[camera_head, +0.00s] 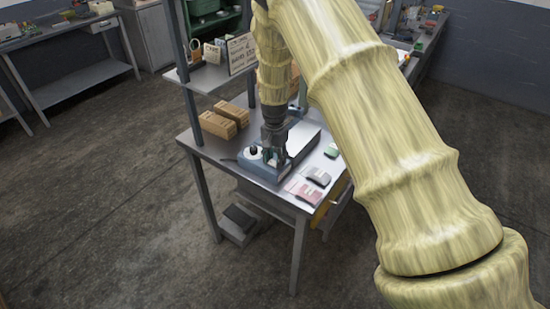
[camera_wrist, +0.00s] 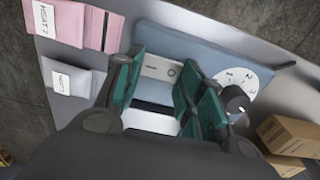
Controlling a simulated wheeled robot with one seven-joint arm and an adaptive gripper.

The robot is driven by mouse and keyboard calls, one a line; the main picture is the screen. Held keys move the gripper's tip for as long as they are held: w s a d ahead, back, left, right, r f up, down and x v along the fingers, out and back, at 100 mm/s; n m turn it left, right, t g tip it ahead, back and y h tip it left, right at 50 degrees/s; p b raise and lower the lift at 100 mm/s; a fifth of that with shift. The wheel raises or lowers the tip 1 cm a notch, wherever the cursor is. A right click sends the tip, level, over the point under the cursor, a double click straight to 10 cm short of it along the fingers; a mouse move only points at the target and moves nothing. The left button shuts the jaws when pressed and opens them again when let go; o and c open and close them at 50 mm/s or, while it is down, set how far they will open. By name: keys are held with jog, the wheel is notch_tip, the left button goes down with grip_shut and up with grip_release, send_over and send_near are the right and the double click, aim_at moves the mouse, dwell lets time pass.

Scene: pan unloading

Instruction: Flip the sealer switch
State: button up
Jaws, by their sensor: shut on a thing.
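The blue-grey sealer (camera_head: 262,171) stands on the workbench, and its body (camera_wrist: 210,52) fills the upper middle of the wrist view. A light switch plate (camera_wrist: 160,70) with I and O marks shows between my gripper's teal fingers. A white numbered dial with a black knob (camera_wrist: 234,99) sits right of the fingers. My gripper (camera_head: 272,154) points down over the sealer. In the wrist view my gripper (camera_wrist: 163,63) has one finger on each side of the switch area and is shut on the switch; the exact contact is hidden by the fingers.
Brown boxes (camera_head: 218,124) stand left of the sealer; one box (camera_wrist: 286,132) shows at lower right in the wrist view. Labelled pink (camera_wrist: 58,22) and grey (camera_wrist: 72,80) pouches lie beside the sealer. A shelf (camera_head: 205,78) with a sign stands behind.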

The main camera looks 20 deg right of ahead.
jog(key=o, duration=1)
jog(key=shift+r, duration=0.1)
notch_tip(320, 180, up, 12)
jog(key=shift+f, duration=0.1)
